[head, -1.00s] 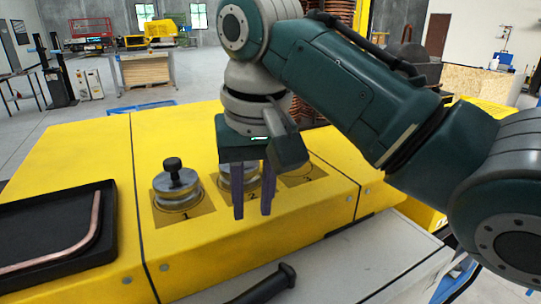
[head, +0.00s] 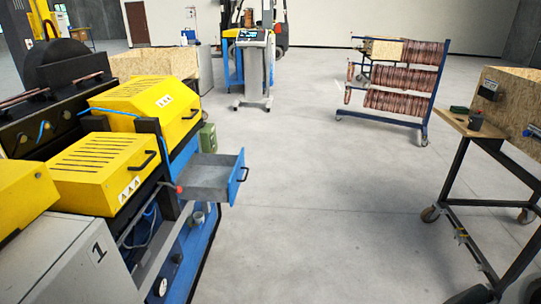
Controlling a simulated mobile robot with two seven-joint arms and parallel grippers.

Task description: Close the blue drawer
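The blue drawer (head: 238,178) shows in the head view, left of the middle. It stands pulled out to the right from the side of the yellow and blue machine. Its grey inside looks empty, and a dark handle sits on its blue front. Neither of my grippers is in this view, so I cannot tell where they are relative to the drawer.
Yellow machine covers (head: 105,165) with black handles stand left of the drawer. A wheeled workbench (head: 462,125) is at the right. A rack of copper tubes (head: 405,80) and a control console (head: 253,65) stand further back. The grey floor (head: 330,200) between is clear.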

